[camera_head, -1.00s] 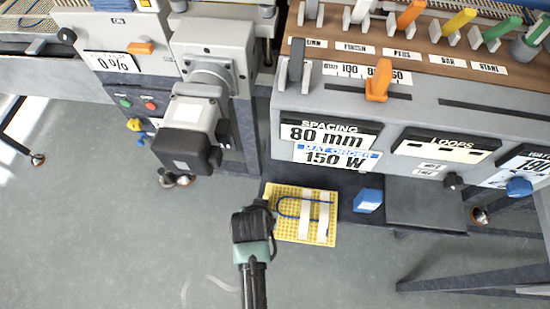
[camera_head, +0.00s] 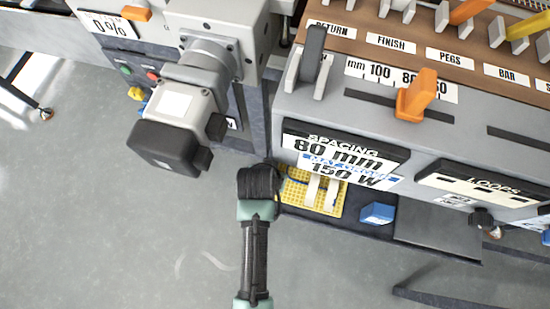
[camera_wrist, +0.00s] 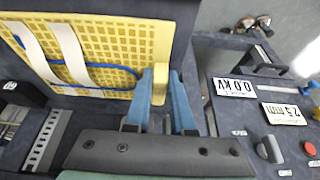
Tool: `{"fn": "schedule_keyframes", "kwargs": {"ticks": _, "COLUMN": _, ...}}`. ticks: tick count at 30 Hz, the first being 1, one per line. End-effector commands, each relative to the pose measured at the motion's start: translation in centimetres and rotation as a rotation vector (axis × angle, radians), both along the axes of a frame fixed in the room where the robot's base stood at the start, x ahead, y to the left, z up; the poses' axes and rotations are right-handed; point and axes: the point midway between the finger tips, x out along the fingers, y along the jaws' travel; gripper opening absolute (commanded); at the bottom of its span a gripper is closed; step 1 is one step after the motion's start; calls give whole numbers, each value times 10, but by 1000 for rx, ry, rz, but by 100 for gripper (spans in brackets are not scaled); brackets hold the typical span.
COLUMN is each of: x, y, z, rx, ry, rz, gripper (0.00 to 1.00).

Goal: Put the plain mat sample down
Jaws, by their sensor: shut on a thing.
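The plain mat sample (camera_head: 297,194) is a yellow gridded sheet with a blue looped cable and two white strips across it. In the wrist view the mat (camera_wrist: 118,42) fills the upper left. My gripper (camera_head: 276,180) is at the mat's left edge in the head view. In the wrist view its blue fingers (camera_wrist: 165,88) are shut on a yellow tab at the mat's edge. The mat is over or on a dark shelf (camera_head: 372,233) below the machine front. I cannot tell whether it touches. The SPACING panel hides its far part.
A blue block (camera_head: 377,212) sits right of the mat, and a grey plate (camera_head: 440,224) lies beyond it. The panel (camera_head: 340,160) overhangs the mat. A grey motor housing (camera_head: 178,125) stands to the left. Open floor (camera_head: 110,240) lies at the lower left.

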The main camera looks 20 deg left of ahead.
Motion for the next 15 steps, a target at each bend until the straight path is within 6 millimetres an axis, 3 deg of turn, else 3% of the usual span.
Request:
{"fn": "schedule_keyframes", "kwargs": {"ticks": 8, "x": 1, "y": 0, "z": -1, "rx": 0, "ry": -3, "rz": 1, "gripper": 0}}
{"fn": "schedule_keyframes", "kwargs": {"ticks": 9, "x": 0, "y": 0, "z": -1, "rx": 1, "ry": -1, "rz": 0, "gripper": 26}}
{"fn": "schedule_keyframes", "kwargs": {"ticks": 13, "x": 0, "y": 0, "z": -1, "rx": 1, "ry": -1, "rz": 0, "gripper": 49}}
{"fn": "schedule_keyframes", "kwargs": {"ticks": 15, "x": 0, "y": 0, "z": -1, "rx": 1, "ry": -1, "rz": 0, "gripper": 52}}
